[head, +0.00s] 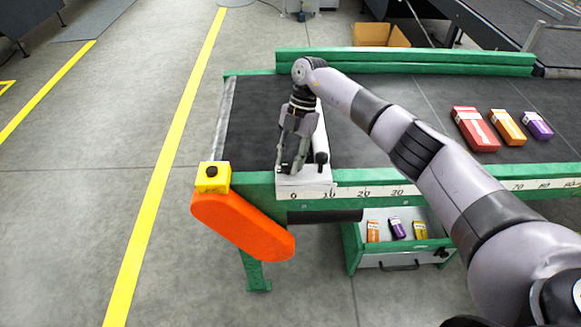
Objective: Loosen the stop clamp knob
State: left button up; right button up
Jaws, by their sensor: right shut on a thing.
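My right gripper (291,168) reaches down over the white stop block (308,188) at the near left corner of the belt table. Its fingers are shut on the stop clamp knob, which they mostly hide. The stop block sits by the zero end of the white scale (350,191) on the table's front rail. A small black-topped upright piece (321,158) stands on the stop, just right of the fingers. My left gripper is not in view.
The dark belt (250,135) has green rails. Red (475,130), orange (508,127) and purple (537,125) cartons lie at right. A yellow button box (212,177) and an orange guard (243,226) are at the near left corner. An open drawer (400,258) holds small cartons below.

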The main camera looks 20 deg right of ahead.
aim_at(286, 162)
jog(key=n+b, duration=0.2)
jog(key=n+g+h+b, duration=0.1)
jog(key=shift+w+a+f+n+b, duration=0.1)
jog(key=shift+w+f+n+b, duration=0.1)
jog(key=shift+n+b, duration=0.2)
jog(key=n+h+b, duration=0.1)
jog(key=n+b, duration=0.1)
jog(key=shift+a+r+n, duration=0.1)
jog(key=shift+n, duration=0.3)
jog(key=n+h+b, duration=0.1)
jog(key=n, duration=0.1)
jog(key=shift+a+r+n+g, duration=0.1)
jog(key=shift+n+g, duration=0.2)
jog(key=shift+a+n+h+b, duration=0.1)
jog(key=shift+n+h+b, duration=0.6)
jog(key=shift+n, duration=1.1)
jog(key=o, duration=1.1)
jog(key=shift+r, duration=0.1)
notch_tip(286, 162, up, 10)
jog(key=shift+f, duration=0.1)
